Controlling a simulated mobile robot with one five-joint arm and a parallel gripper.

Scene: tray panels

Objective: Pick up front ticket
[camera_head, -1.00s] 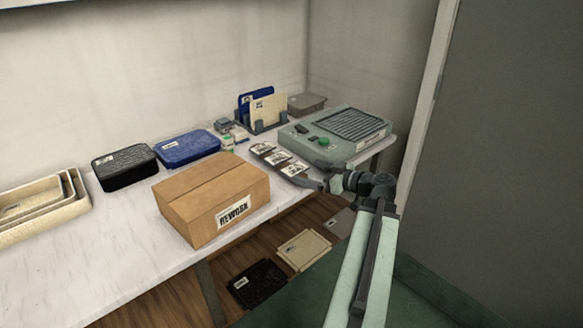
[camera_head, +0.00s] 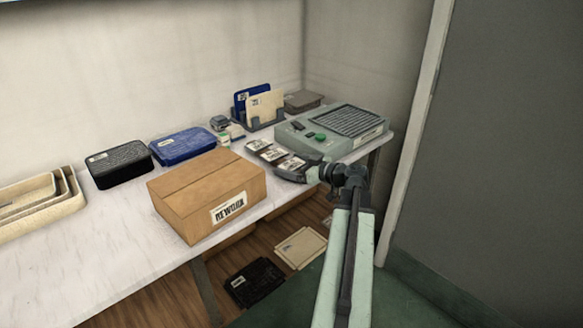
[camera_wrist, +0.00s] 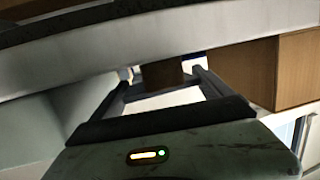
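Several dark tickets with white labels lie in a short slanted row on the white table, in front of the grey-green machine. The front ticket (camera_head: 291,163) is the one nearest the table's front edge. My gripper (camera_head: 283,174) is at the table edge, close beside this ticket, and partly overlaps its near side. In the wrist view my gripper (camera_wrist: 160,76) has its two fingers apart. A small brown surface shows between them; I cannot tell what it is, or whether a finger touches the ticket.
A cardboard REWORK box (camera_head: 208,191) stands left of my gripper. The grey-green machine (camera_head: 300,132) is behind it on the right. A dark rack (camera_head: 266,124) with blue and cream panels stands at the back. Flat panels (camera_head: 300,247) lie below the table.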

